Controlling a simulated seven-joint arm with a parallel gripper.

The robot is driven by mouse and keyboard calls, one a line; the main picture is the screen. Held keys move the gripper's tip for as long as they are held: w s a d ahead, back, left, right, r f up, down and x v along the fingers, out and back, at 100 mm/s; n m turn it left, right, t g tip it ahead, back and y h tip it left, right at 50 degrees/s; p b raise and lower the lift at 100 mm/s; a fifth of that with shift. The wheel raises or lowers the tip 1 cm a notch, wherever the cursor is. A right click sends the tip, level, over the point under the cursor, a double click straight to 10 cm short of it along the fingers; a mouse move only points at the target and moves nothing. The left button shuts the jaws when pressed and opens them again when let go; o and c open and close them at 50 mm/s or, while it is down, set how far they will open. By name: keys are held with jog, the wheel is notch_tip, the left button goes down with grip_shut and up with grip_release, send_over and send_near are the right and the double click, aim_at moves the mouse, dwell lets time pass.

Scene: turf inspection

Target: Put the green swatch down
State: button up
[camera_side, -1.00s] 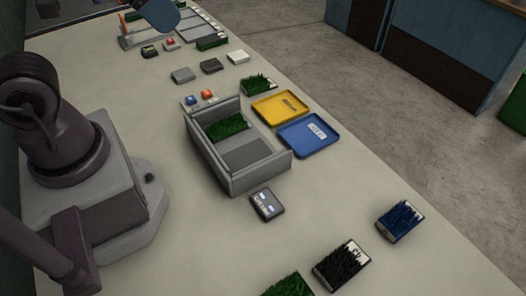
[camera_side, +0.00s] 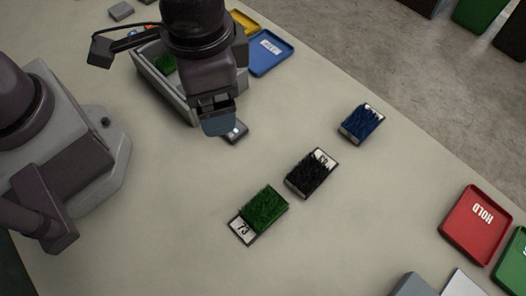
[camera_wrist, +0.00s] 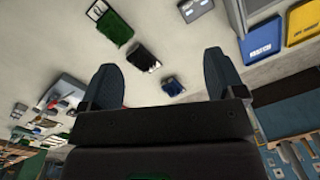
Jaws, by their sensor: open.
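A green turf swatch (camera_side: 263,208) lies on the bench, its label end toward the lower left. It also shows at the top of the wrist view (camera_wrist: 116,27). My gripper (camera_side: 217,128) is over the bench in front of the grey box, up and left of this swatch and apart from it. In the wrist view its two fingers are spread with nothing held between them (camera_wrist: 160,68). A second green swatch (camera_side: 165,64) sits in the grey box (camera_side: 180,97), partly hidden by my arm.
A black swatch (camera_side: 311,173) and a blue swatch (camera_side: 362,123) lie right of the green one. A small grey device (camera_side: 237,132) is close by my gripper in the picture. Blue (camera_side: 270,52) and yellow (camera_side: 246,20) trays stand behind; a red HOLD tray (camera_side: 476,225) is at right.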

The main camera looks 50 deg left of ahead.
jog(key=s+d+f+n, duration=0.2)
jog(key=s+d+f, duration=0.1)
jog(key=d+f, duration=0.45)
jog(key=n, duration=0.3)
send_over(263, 207)
jog(key=shift+h, duration=0.3)
jog(key=f, duration=0.7)
jog(key=shift+s+a+f, duration=0.1)
jog(key=shift+s+a, duration=0.05)
jog(key=shift+a, duration=0.15)
jog(key=shift+d+f, duration=0.2)
jog(key=shift+f, duration=1.15)
jog(key=shift+d+f, duration=0.15)
jog(key=shift+f, duration=1.15)
jog(key=c, duration=1.1)
jog(key=shift+o, duration=0.2)
